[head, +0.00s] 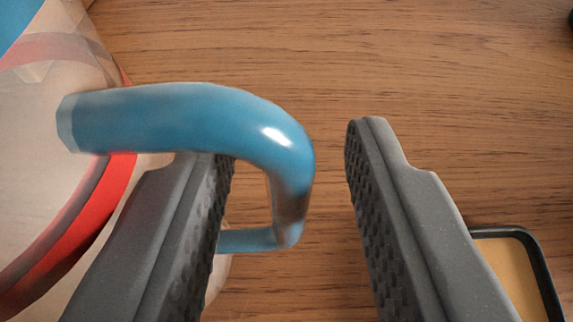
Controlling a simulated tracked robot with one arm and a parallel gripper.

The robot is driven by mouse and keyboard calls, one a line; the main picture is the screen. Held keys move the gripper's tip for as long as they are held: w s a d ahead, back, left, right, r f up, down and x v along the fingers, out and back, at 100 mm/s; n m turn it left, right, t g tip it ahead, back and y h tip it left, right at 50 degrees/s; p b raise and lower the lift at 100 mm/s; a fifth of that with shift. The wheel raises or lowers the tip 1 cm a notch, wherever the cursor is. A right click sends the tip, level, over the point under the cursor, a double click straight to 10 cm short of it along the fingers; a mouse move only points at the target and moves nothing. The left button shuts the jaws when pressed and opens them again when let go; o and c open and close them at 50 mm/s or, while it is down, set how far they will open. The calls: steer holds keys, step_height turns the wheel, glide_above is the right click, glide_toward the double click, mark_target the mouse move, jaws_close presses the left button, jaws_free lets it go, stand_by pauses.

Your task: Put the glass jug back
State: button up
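The glass jug (40,190) fills the left side of the head view, cut off by the frame edge. It is see-through, with a red band and a blue patch at the top left. Its blue handle (200,118) arches out to the right. My gripper (285,145) is open. Its left finger sits inside the handle loop, between the jug body and the handle's outer bar. Its right finger is outside the handle, to the right, with a clear gap. The jug's base is mostly hidden by the left finger.
The brown wooden surface (400,60) lies below and is bare across the middle and top right. A dark-rimmed tray-like thing with a tan inside (512,275) shows at the lower right, partly behind my right finger. A small dark thing touches the top right edge.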

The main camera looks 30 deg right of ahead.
steer(key=p+v, duration=0.1)
steer(key=v, duration=1.1)
steer(key=w+a+r+n+t+y, duration=0.15)
steer(key=w+a+r, duration=0.25)
steer(key=a+r, duration=0.55)
steer(key=w+a+r+n+t+y, duration=0.1)
steer(key=w+a+r+n+y, duration=0.15)
steer(key=a+r, duration=0.7)
steer(key=s+a+r+n+y, duration=0.1)
steer(key=s+a+r, duration=0.3)
steer(key=a+r, duration=0.4)
steer(key=s+a+r+n+t+y, duration=0.1)
steer(key=s+a+r, duration=0.3)
steer(key=r, duration=1.2)
steer(key=a+y, duration=0.1)
steer(key=a, duration=0.3)
steer(key=shift+s+r, duration=0.35)
steer(key=shift+t, duration=0.25)
